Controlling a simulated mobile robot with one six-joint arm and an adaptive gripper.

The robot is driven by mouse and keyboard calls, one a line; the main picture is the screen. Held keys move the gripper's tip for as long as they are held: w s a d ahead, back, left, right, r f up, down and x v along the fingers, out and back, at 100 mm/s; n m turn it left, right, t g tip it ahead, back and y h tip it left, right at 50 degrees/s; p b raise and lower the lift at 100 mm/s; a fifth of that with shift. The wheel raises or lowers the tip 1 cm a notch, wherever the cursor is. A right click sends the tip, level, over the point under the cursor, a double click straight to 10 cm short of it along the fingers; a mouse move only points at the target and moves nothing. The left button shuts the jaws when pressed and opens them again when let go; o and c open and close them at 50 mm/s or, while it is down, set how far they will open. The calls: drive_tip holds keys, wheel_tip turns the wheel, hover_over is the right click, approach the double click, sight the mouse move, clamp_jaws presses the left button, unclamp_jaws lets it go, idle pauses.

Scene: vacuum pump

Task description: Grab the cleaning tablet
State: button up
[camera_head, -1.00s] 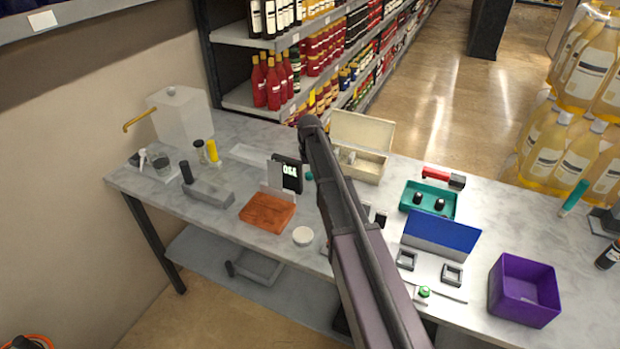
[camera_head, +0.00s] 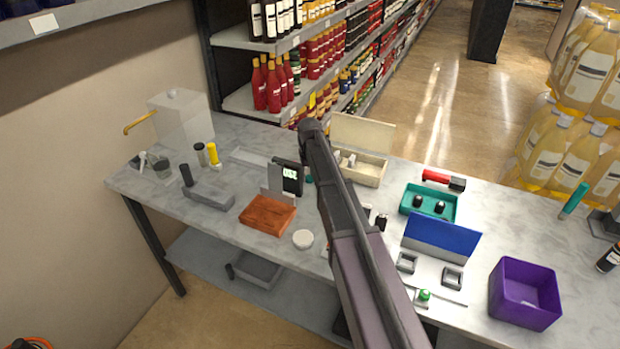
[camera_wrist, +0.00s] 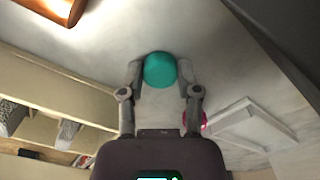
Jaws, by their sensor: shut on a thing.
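In the wrist view, a round teal piece (camera_wrist: 160,70), which looks like the cleaning tablet, sits between the two fingers of my gripper (camera_wrist: 160,75). The fingers are shut on it, one on each side. The pale worktop shows behind it. In the head view, my arm hides the gripper, and only a small teal patch (camera_head: 308,178) shows beside the arm, right of the black display device. I cannot tell whether the piece touches the worktop.
An open cream box (camera_head: 364,169) stands behind the arm. The display device (camera_head: 291,177) and a brown block (camera_head: 267,215) are to the left. A teal tray (camera_head: 428,203), a blue-lidded case (camera_head: 441,237) and a purple bin (camera_head: 525,292) are to the right.

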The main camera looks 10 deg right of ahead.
sight(310, 177)
drive_tip(key=shift+r, duration=0.1)
wheel_tip(310, 177, up, 10)
drive_tip(key=p, duration=1)
idle(0.6)
